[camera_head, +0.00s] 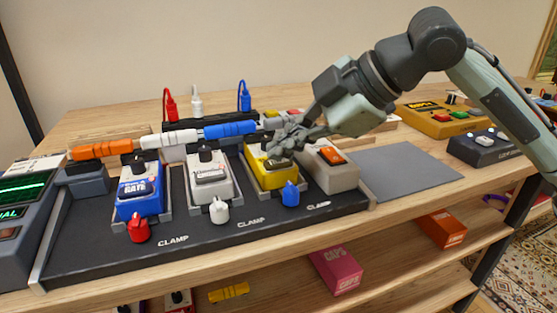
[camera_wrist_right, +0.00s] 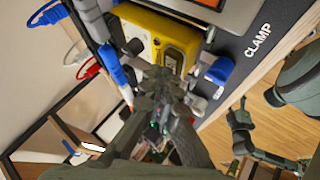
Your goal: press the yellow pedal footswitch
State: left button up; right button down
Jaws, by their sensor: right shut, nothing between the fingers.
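The yellow pedal (camera_head: 264,176) sits in the black board, third from the left in the row, with a dark knob and a footswitch plate on top. My right gripper (camera_head: 277,152) is shut and empty, its fingertips over the pedal's top and hiding part of it. In the right wrist view the yellow pedal (camera_wrist_right: 142,24) is at the top, with its grey plate just beyond the shut fingers (camera_wrist_right: 167,88). I cannot tell whether the fingertips touch it. My left gripper (camera_wrist_right: 240,118) seems to show at the right of the wrist view, its jaw state unclear.
A blue pedal (camera_head: 138,192) and white pedal (camera_head: 209,178) stand left of it, a grey one with an orange switch (camera_head: 333,172) right. A blue clamp knob (camera_head: 290,194) stands in front. An orange, white and blue bar (camera_head: 165,140) runs behind. A grey mat (camera_head: 405,170) is clear.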

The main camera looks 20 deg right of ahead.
aim_at(283, 163)
jog(key=shift+f, duration=0.4)
dwell(0.5)
jog(key=shift+r+p, duration=0.95)
jog(key=shift+p, duration=0.2)
jog(key=shift+r, duration=0.1)
notch_tip(283, 163, up, 5)
jog(key=p, duration=0.6)
